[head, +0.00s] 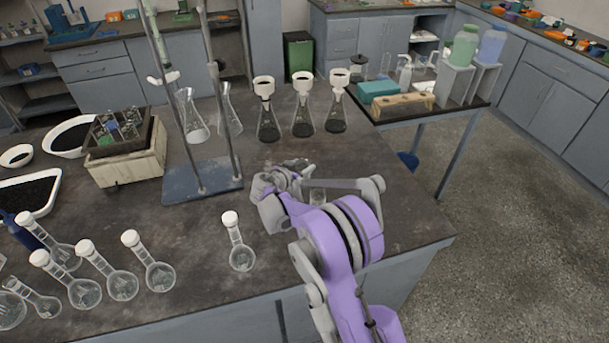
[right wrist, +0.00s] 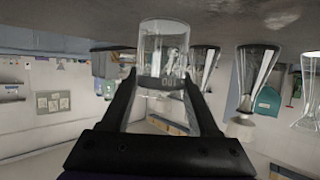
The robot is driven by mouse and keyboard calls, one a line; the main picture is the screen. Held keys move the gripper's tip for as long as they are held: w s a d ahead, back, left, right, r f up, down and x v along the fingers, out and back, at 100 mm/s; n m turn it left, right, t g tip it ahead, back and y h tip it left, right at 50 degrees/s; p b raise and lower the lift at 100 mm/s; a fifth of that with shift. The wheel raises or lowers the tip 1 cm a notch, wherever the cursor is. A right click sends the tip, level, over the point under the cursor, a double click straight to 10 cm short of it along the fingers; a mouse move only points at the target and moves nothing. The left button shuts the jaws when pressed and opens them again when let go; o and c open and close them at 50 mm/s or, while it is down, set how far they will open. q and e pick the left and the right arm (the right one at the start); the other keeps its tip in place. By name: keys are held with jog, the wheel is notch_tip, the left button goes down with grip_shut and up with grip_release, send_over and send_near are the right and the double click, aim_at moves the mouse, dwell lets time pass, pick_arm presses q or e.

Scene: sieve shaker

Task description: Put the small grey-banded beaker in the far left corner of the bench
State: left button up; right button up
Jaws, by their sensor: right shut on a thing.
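The small clear beaker (right wrist: 163,45) with a dark grey band sits between the two fingers of my right gripper (right wrist: 160,85), which is shut on it. The right wrist view is upside down, with the bench top along its upper edge. I cannot tell whether the beaker touches the bench. In the head view my right gripper (head: 290,168) is low over the bench (head: 385,215), in front of the flasks with funnels, and its hand hides the beaker. The far left part of the bench is partly covered by other ware. My left gripper is not in view.
Conical flasks with funnels (head: 302,117) stand behind my gripper. Several round flasks (head: 241,257) stand along the front.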

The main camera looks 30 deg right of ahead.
jog(key=shift+f, duration=1.65)
jog(key=shift+f, duration=0.2)
jog(key=o, duration=1.4)
jog(key=shift+c, duration=0.2)
jog(key=shift+r, duration=0.25)
jog(key=v, duration=0.7)
jog(key=shift+s+a+b, duration=0.2)
jog(key=shift+a+b, duration=0.05)
jog(key=shift+b, duration=0.05)
